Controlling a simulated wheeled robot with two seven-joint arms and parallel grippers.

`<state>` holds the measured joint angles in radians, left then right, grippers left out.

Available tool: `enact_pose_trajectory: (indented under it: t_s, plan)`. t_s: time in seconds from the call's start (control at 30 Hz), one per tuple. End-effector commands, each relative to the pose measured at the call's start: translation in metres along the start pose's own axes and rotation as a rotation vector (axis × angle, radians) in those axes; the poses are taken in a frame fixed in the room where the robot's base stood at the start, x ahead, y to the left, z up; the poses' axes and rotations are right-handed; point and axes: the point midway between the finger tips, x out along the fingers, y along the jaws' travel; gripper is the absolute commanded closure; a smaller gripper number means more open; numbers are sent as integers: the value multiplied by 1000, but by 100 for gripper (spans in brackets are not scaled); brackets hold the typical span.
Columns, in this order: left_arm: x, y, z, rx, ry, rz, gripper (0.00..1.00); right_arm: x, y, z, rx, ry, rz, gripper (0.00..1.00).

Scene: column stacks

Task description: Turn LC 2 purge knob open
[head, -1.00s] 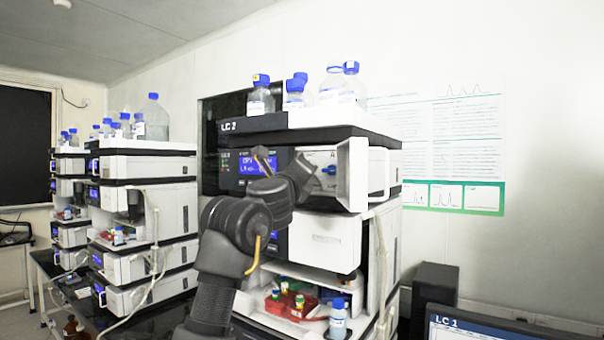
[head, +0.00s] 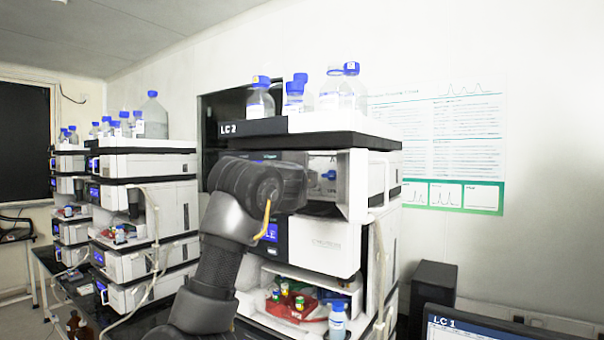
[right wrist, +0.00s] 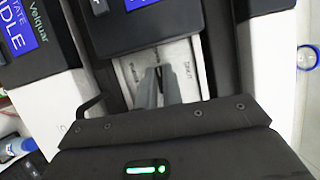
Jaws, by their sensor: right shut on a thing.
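The LC 2 stack (head: 325,240) stands in the middle of the head view, its label on the top tray. Its upper module has an open front recess (head: 325,168), where a blue part shows beside my arm. My right gripper (right wrist: 158,74) reaches into a pale, labelled recess in the right wrist view. Its fingers are close together, shut on the purge knob, which the fingertips hide. In the head view my arm covers the gripper and most of the blue display. I cannot tell the knob's angle. My left gripper is not in view.
Bottles with blue caps (head: 295,95) stand on the stack's top. A white door panel (head: 358,183) stands out at the recess's right side. A tray with red racks (head: 290,305) and a bottle (head: 338,318) sits below. Other stacks (head: 150,215) stand at left.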

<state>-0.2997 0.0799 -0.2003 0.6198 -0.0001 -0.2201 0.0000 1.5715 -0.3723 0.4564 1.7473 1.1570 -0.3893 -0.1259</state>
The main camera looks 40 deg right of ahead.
Motion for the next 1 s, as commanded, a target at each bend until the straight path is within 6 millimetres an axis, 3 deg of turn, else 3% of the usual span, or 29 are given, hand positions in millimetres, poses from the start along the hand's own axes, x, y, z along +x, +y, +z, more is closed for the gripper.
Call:
enact_pose_trajectory:
  t_s: [0.6,0.63,0.8,1.0]
  plan:
    - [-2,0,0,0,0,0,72,0,0,0,-40,2,16,100]
    - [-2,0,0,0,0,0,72,0,0,0,-40,2,15,91]
    - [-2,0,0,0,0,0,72,0,0,0,-40,2,16,70]
    - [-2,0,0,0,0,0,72,0,0,0,-40,1,16,70]
